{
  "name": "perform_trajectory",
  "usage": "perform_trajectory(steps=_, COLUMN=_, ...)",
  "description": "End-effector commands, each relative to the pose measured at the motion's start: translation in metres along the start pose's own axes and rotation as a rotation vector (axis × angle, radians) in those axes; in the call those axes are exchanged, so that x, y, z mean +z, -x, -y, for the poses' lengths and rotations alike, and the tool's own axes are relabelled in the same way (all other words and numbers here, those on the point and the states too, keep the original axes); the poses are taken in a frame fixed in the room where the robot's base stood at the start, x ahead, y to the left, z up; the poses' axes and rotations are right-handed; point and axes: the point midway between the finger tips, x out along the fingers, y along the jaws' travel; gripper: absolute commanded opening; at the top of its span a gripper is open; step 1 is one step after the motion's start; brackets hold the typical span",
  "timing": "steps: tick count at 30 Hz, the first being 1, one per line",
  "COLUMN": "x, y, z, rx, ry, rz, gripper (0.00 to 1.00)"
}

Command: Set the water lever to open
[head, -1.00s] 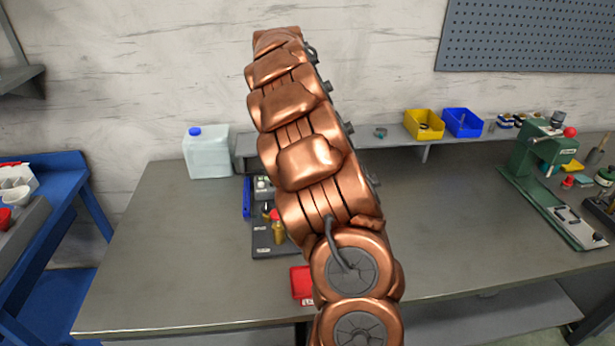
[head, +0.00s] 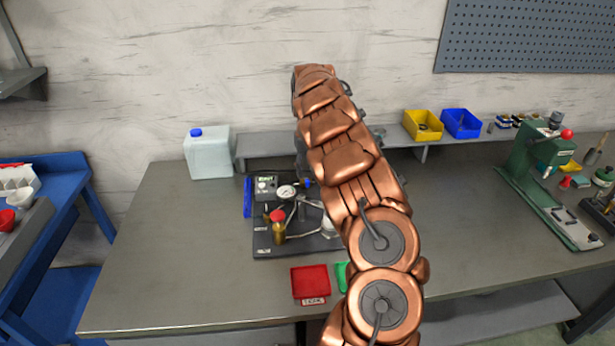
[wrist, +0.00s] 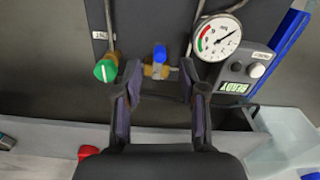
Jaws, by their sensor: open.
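A blue lever handle (wrist: 159,52) sits on a small brass valve body (wrist: 157,71) on a dark panel in the wrist view. I take it to be the water lever, though no label on it is readable. The handle looks roughly upright in the picture; whether this is open or closed I cannot tell. A bit of blue handle (head: 306,182) also shows beside my arm in the head view. My gripper (wrist: 158,84) is open and empty, its fingertips on either side of the valve, with visible gaps. My arm hides the gripper in the head view.
Close by on the panel are a green knob (wrist: 106,69), a round gauge (wrist: 219,38) and a display box (wrist: 238,80). A brass valve with a red top (head: 278,226) stands at the panel's front. A red tray (head: 310,281) lies before it; a water container (head: 208,155) stands left.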

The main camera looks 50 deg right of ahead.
Motion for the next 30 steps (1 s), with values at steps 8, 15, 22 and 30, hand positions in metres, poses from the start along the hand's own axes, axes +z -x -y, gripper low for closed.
perform_trajectory(steps=8, x=0.001, y=-0.029, z=0.0, rx=0.001, ry=0.0, rz=0.001, gripper=0.41)
perform_trajectory(steps=15, x=0.001, y=-0.037, z=-0.001, rx=0.001, ry=-0.001, rz=0.0, gripper=0.41)
perform_trajectory(steps=22, x=0.0, y=-0.037, z=0.0, rx=0.001, ry=-0.001, rz=-0.001, gripper=0.37)
perform_trajectory(steps=30, x=0.0, y=-0.037, z=0.0, rx=0.001, ry=0.0, rz=-0.001, gripper=0.09)
